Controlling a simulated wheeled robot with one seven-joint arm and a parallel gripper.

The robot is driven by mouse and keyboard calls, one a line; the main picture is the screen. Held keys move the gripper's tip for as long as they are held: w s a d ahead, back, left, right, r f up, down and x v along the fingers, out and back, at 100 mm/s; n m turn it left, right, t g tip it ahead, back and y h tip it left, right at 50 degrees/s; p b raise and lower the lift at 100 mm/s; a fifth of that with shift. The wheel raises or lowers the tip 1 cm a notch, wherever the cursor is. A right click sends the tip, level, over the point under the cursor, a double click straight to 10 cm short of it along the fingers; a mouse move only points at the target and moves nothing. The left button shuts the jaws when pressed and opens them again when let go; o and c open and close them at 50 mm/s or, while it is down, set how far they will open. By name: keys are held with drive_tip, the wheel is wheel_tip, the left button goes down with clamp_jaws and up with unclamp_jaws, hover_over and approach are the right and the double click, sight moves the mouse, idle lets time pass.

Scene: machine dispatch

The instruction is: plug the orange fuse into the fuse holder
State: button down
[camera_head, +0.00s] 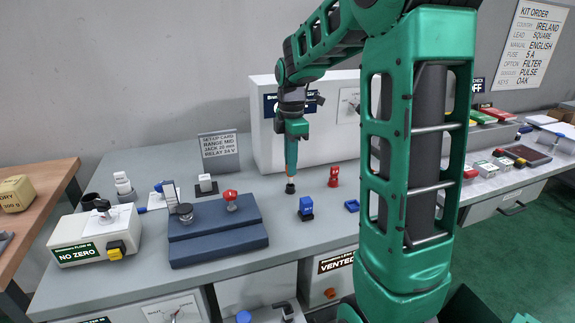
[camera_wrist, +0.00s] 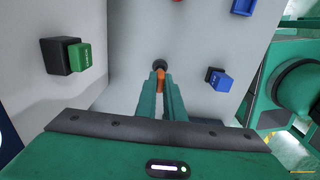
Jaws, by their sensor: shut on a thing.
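The orange fuse (camera_wrist: 160,74) is held between the fingertips of my gripper (camera_wrist: 161,86) in the wrist view. In the head view, my gripper (camera_head: 291,150) points straight down over the grey bench, and a thin strip of orange shows below it. A small round black piece (camera_head: 290,188), which looks like the fuse holder, stands on the bench directly below. It also shows in the wrist view (camera_wrist: 158,63), just beyond the fuse. The fingers hide most of the fuse. I cannot tell whether the fuse is inside the holder or just above it.
A blue block (camera_head: 306,206), a red piece (camera_head: 334,177) and a blue ring (camera_head: 352,205) stand near on the bench (camera_head: 285,235). A dark blue unit (camera_head: 218,240) with a red knob is left. A large white cabinet (camera_head: 265,140) stands behind.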

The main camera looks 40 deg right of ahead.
drive_tip(key=shift+f, duration=1.45)
idle(0.4)
drive_tip(key=c, duration=1.4)
unclamp_jaws()
drive_tip(key=shift+r, duration=3)
drive_tip(key=s+a+f+m, duration=0.1)
drive_tip(key=s+f+m, duration=0.1)
drive_tip(key=s+m, duration=0.5)
drive_tip(key=s+a+f+m, duration=0.1)
drive_tip(key=s+m, duration=0.6)
drive_tip(key=s, duration=0.5)
drive_tip(key=s+a+f+m, duration=0.1)
drive_tip(key=s+f+m, duration=0.1)
drive_tip(key=s+m, duration=0.5)
drive_tip(key=shift+s+f, duration=0.15)
drive_tip(key=shift+s, duration=0.45)
drive_tip(key=shift+s+f, duration=0.15)
drive_tip(key=shift+s, duration=0.45)
